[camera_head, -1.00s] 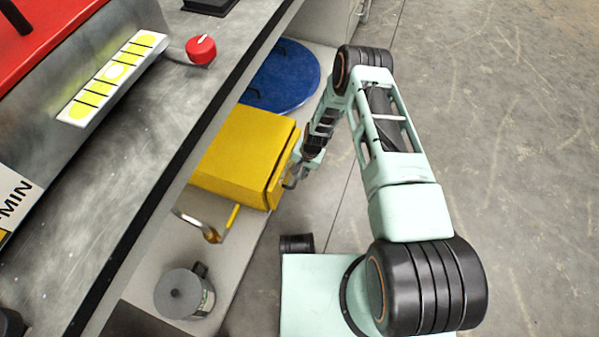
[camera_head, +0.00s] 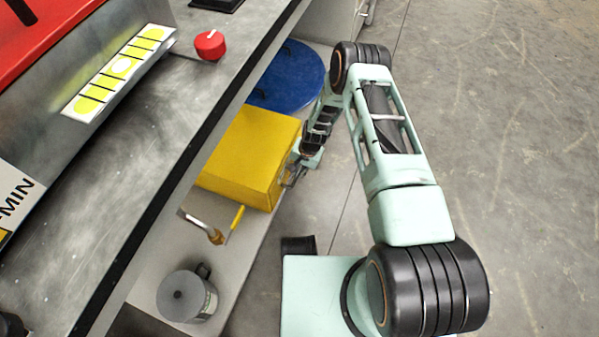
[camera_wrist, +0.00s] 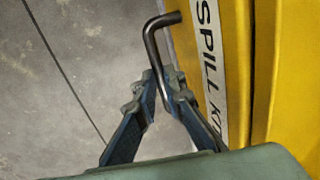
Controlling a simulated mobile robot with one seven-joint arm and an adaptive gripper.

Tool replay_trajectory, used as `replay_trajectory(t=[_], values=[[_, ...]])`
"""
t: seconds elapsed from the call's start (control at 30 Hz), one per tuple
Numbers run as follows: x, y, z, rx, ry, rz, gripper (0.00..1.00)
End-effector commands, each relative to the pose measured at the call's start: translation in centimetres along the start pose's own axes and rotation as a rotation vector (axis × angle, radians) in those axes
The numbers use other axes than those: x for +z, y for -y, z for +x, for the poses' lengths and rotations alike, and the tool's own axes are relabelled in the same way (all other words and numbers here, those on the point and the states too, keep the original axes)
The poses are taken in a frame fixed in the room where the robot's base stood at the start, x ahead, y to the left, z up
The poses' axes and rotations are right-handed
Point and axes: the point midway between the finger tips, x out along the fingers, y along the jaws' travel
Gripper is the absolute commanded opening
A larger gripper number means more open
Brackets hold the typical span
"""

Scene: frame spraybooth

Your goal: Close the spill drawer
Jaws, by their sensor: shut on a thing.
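The spill drawer is in a yellow box (camera_head: 240,155) on the low shelf under the bench. In the head view its front looks flush with the box, with no clear gap. The wrist view shows the yellow front with a "SPILL KIT" label (camera_wrist: 210,60) and a thin dark seam beside it. A bent dark metal handle (camera_wrist: 152,50) stands out from the front. My gripper (camera_wrist: 160,92) has its two fingers around the handle and is shut on it. In the head view my gripper (camera_head: 292,176) is at the box's right side, partly hidden by my wrist.
A blue round lid (camera_head: 288,78) lies behind the box. A brush (camera_head: 216,236), a yellow stick (camera_head: 236,220) and a grey lidded mug (camera_head: 187,296) are on the shelf in front. The bench edge overhangs at left. Open concrete floor (camera_head: 500,110) lies to the right.

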Motion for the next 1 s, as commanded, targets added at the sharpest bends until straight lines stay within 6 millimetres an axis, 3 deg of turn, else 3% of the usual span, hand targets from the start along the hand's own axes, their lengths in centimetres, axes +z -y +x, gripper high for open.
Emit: replay_trajectory(t=[0.13, 0.17, 0.3, 0.67, 1.0], values=[[-0.1, 0.8, 0.0, -0.011, -0.005, 0.000, 0.00], [-0.1, 0.8, 0.0, -0.011, -0.005, 0.000, 0.13], [-0.1, 0.8, 0.0, -0.010, -0.004, 0.000, 0.27], [-0.1, 0.5, -0.3, -0.007, -0.003, 0.000, 0.27], [-0.1, 0.5, -5.1, -0.008, -0.005, 0.000, 0.27]])
